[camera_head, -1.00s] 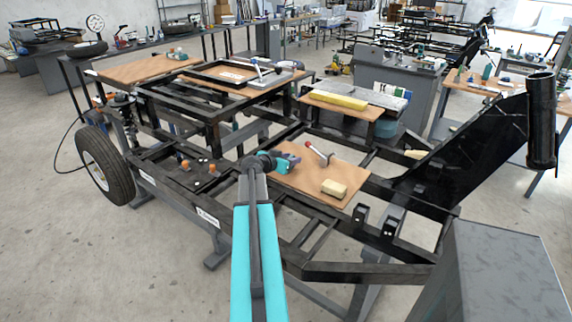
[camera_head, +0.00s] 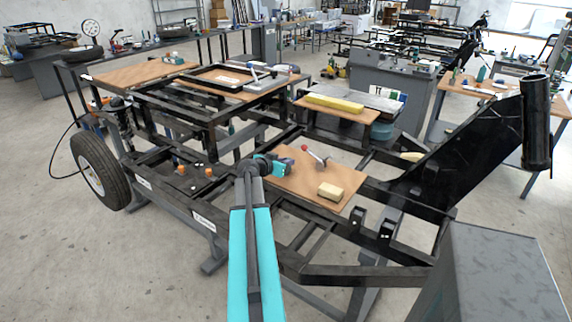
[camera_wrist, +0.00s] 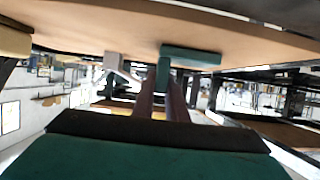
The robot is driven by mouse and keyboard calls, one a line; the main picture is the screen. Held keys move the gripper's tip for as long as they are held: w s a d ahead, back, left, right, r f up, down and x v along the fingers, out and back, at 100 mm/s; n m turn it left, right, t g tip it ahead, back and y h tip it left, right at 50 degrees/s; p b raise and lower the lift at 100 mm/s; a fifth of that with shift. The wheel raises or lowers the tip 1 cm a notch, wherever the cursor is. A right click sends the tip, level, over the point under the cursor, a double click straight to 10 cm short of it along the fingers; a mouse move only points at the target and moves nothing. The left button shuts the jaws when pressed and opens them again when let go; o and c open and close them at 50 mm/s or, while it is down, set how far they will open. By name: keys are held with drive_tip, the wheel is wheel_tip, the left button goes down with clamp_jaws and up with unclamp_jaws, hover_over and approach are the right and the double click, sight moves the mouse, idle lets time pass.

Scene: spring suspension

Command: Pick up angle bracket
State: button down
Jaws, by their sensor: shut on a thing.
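My gripper (camera_head: 284,167) is over the left part of a brown board on the black frame, left of a metal lever with a red knob (camera_head: 318,158). In the wrist view its two narrow fingers (camera_wrist: 163,95) are close together. A green L-shaped piece, which looks like the angle bracket (camera_wrist: 192,56), is at their tips. The fingers look shut on it, but the contact is partly hidden. The bracket cannot be told apart from the gripper in the head view. I cannot tell whether it touches the board.
The brown board (camera_head: 292,190) carries a yellowish block (camera_head: 330,191) at its front right. Orange-topped parts (camera_head: 181,169) lie on the frame left of my gripper. A yellow bar (camera_head: 335,103) lies on another board behind. A wheel (camera_head: 100,170) is at the far left.

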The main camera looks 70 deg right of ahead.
drive_tip(key=shift+r+b, duration=0.7)
drive_tip(key=shift+r, duration=1.05)
drive_tip(key=s+a+b, duration=0.1)
drive_tip(key=s+a, duration=0.1)
drive_tip(key=s, duration=0.1)
drive_tip(key=s+a+b, duration=0.1)
drive_tip(key=s+a, duration=0.1)
drive_tip(key=s, duration=0.1)
drive_tip(key=s+a+b, duration=0.1)
drive_tip(key=s+a, duration=0.1)
drive_tip(key=a, duration=0.1)
drive_tip(key=shift+s+r, duration=0.3)
drive_tip(key=shift+s, duration=0.1)
drive_tip(key=s+a+b, duration=0.1)
drive_tip(key=s+b, duration=0.1)
drive_tip(key=b, duration=0.1)
drive_tip(key=shift+a+b, duration=0.25)
drive_tip(key=shift+b, duration=0.1)
drive_tip(key=shift+d+r+b, duration=0.1)
drive_tip(key=shift+d+b, duration=0.05)
drive_tip(key=shift+b, duration=0.75)
drive_tip(key=shift+b, duration=0.4)
drive_tip(key=b, duration=0.5)
drive_tip(key=shift+s, duration=0.4)
drive_tip(key=b, duration=0.3)
drive_tip(key=a+b, duration=0.1)
drive_tip(key=b, duration=0.2)
drive_tip(key=shift+s+a+r, duration=0.15)
drive_tip(key=shift+s, duration=0.2)
